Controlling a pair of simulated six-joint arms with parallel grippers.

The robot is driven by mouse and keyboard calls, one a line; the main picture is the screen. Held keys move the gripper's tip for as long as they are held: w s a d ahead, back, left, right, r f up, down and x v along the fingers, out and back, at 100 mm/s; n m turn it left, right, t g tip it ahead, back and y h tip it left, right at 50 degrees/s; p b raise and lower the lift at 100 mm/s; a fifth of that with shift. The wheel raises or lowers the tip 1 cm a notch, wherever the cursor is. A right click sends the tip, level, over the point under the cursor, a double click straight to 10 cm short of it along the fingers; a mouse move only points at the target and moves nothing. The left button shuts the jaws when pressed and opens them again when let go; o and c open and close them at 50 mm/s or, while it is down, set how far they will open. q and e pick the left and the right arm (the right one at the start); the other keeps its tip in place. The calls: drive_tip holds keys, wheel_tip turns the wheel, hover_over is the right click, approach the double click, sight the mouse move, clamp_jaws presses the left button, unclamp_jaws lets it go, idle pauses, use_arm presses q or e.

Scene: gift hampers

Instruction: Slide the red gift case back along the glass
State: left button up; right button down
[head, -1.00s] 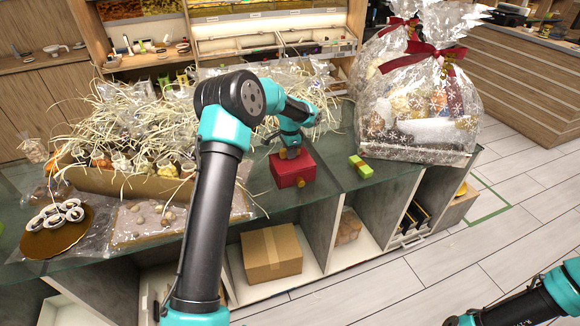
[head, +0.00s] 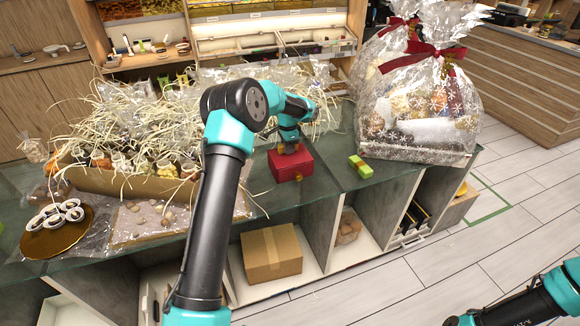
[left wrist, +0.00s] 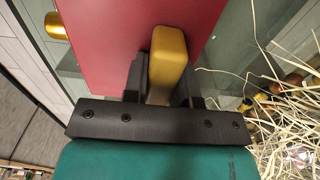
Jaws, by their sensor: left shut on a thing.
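The red gift case (head: 286,168) stands on the glass counter top (head: 325,192), a little behind its front edge. A gold clasp is on its front face. My left gripper (head: 289,147) is above the case, pointing down. In the left wrist view, its two dark fingers (left wrist: 163,80) are shut on the gold handle (left wrist: 169,48) on top of the red case (left wrist: 100,45). The gold clasp (left wrist: 56,25) shows at the upper left there.
A green and yellow block (head: 360,167) lies right of the case. A wrapped hamper with a red bow (head: 425,100) stands farther right. A long tray of jars and straw (head: 135,180) fills the left. Straw and clear wrap lie close behind the case.

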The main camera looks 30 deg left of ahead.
use_arm(q)
drive_tip(key=w+a, duration=0.5)
drive_tip(key=shift+w+a, duration=0.3)
idle(1.4)
drive_tip(key=o, duration=1)
drive_tip(key=shift+o, duration=0.2)
drive_tip(key=shift+r, duration=0.15)
wheel_tip(320, 180, up, 8)
idle(1.5)
